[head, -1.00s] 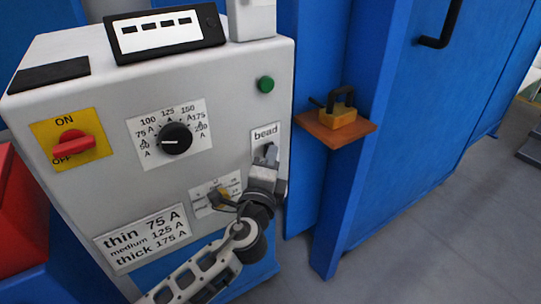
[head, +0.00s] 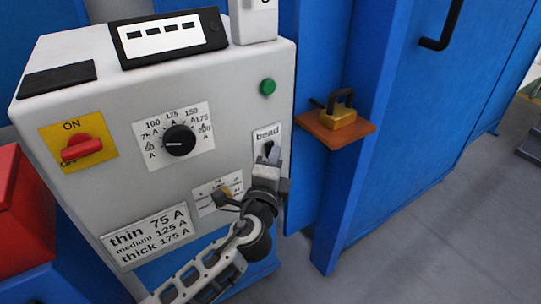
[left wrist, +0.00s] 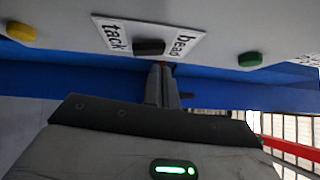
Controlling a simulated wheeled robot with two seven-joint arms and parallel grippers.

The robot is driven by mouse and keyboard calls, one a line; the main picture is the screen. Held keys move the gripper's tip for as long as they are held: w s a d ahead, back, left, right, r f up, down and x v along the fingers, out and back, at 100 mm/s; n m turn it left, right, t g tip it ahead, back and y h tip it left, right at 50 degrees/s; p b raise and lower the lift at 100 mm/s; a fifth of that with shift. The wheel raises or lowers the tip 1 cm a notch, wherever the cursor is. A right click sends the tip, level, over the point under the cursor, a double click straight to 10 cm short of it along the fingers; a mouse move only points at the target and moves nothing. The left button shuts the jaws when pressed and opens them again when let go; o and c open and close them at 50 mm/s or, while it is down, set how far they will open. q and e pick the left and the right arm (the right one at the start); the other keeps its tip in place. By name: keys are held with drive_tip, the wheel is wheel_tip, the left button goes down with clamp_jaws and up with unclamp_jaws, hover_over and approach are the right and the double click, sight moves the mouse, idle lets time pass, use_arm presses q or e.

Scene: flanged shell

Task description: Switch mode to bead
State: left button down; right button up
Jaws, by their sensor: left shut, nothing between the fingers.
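The mode switch is a black toggle on a white label on the front of the grey machine; the label (head: 266,134) reads "bead" at its top in the head view. In the left wrist view the black toggle (left wrist: 149,47) sits between the words "tack" and "bead". My left gripper (head: 269,157) is shut and empty, just below the "bead" word and over the lower label. In the left wrist view its closed fingertips (left wrist: 160,68) are close to the toggle, by the "bead" side; I cannot tell whether they touch. My right gripper is out of view.
The panel also carries a black current dial (head: 179,140), a red ON/OFF switch (head: 82,147), a green button (head: 267,87) and a yellow knob (left wrist: 20,32).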

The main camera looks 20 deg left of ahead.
use_arm(q)
drive_tip(key=s+d+r, duration=0.2)
drive_tip(key=s+d, duration=0.1)
drive_tip(key=s, duration=0.8)
drive_tip(key=shift+s, duration=0.25)
drive_tip(key=shift+f, duration=0.1)
